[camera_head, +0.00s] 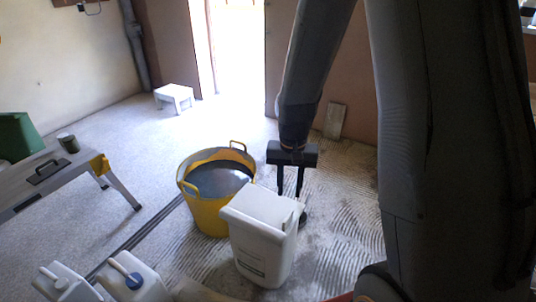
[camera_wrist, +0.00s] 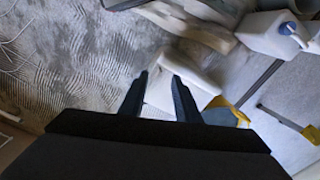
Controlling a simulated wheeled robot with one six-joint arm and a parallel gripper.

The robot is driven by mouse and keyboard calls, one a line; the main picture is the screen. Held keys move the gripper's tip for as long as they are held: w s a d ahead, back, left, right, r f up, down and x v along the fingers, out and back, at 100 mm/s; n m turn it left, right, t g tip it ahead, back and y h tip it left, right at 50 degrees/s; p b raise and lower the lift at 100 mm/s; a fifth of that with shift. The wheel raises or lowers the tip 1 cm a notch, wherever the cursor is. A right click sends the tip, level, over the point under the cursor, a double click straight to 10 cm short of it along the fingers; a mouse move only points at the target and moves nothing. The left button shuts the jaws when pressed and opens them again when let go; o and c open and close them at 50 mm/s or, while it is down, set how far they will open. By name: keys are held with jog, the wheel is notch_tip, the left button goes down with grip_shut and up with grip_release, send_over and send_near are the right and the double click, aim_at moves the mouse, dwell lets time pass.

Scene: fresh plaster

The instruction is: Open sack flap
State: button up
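The sack (camera_head: 262,252) is a white, box-like container standing upright on the floor, with dark print low on its front. Its flap (camera_head: 265,205) covers the top like a lid and looks closed. My gripper (camera_head: 290,194) points down just behind and right of the flap, its two fingers apart with nothing visibly held. In the wrist view, my gripper (camera_wrist: 160,78) has its fingers spread, with the white sack (camera_wrist: 188,72) showing between and beyond them. I cannot tell whether a finger touches the flap.
A yellow tub (camera_head: 208,212) of grey mix stands close left of the sack. White jugs (camera_head: 130,280) stand at the front left. A grey work platform (camera_head: 45,175) is at the left, and a white step stool (camera_head: 174,97) near the back wall. Ridged floor right of the sack is mostly clear.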

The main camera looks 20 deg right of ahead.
jog(key=shift+s, duration=0.1)
jog(key=s+a+r+n+p, duration=0.25)
jog(key=s+r+n, duration=0.25)
jog(key=s+r, duration=0.8)
jog(key=m+b, duration=0.9)
jog(key=b, duration=0.1)
send_over(288, 216)
notch_tip(288, 216, down, 30)
jog(key=shift+s+f, duration=0.1)
jog(key=shift+w+f, duration=0.2)
jog(key=shift+f, duration=3.9)
grip_shut()
